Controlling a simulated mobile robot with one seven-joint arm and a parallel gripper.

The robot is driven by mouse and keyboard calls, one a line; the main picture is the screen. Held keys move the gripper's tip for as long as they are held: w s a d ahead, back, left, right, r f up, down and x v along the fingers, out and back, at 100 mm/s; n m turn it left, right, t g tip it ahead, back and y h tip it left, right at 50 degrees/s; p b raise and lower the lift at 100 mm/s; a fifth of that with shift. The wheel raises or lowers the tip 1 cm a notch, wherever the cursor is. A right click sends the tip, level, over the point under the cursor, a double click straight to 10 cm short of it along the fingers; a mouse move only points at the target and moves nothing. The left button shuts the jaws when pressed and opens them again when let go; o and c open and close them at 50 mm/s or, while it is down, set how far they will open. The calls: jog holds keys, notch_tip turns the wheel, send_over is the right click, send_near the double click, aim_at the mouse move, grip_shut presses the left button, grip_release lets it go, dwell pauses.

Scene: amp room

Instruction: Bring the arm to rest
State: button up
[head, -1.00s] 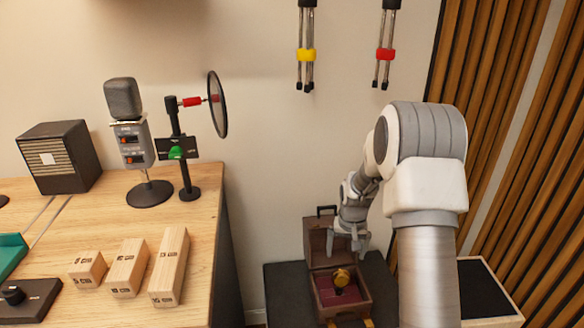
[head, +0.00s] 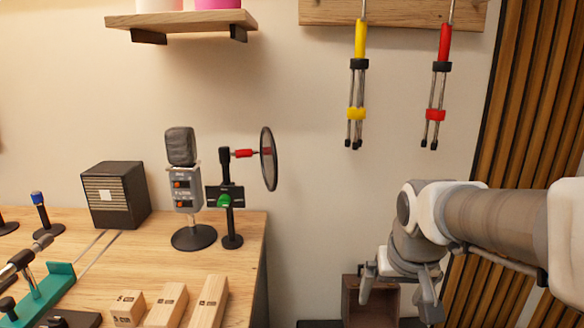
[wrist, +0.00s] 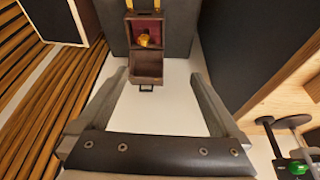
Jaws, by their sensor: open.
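My gripper (head: 398,303) is at the lower right of the head view, pointing down with its fingers spread. In the wrist view my gripper (wrist: 160,80) is open, with nothing between its fingers. A small brown wooden case (head: 372,300) shows behind and below the fingers in the head view, partly hidden by them. In the wrist view the case (wrist: 147,65) is open, apart from the fingers, with a red lining and a gold-coloured item (wrist: 147,39) inside.
A wooden table (head: 245,228) at left holds a microphone (head: 186,190), a pop filter (head: 268,158), a black box (head: 116,194) and wooden blocks (head: 208,300). Yellow (head: 356,100) and red (head: 436,100) tripods hang on the wall. Slatted panels (head: 525,120) stand at right.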

jog(key=s+a+r+n+t, duration=0.1)
jog(key=s+a+r, duration=0.15)
jog(key=s, duration=0.95)
notch_tip(320, 180, up, 17)
jog(key=p, duration=1.7)
jog(key=shift+s+y, duration=0.25)
jog(key=shift+y, duration=0.05)
jog(key=shift+f, duration=0.1)
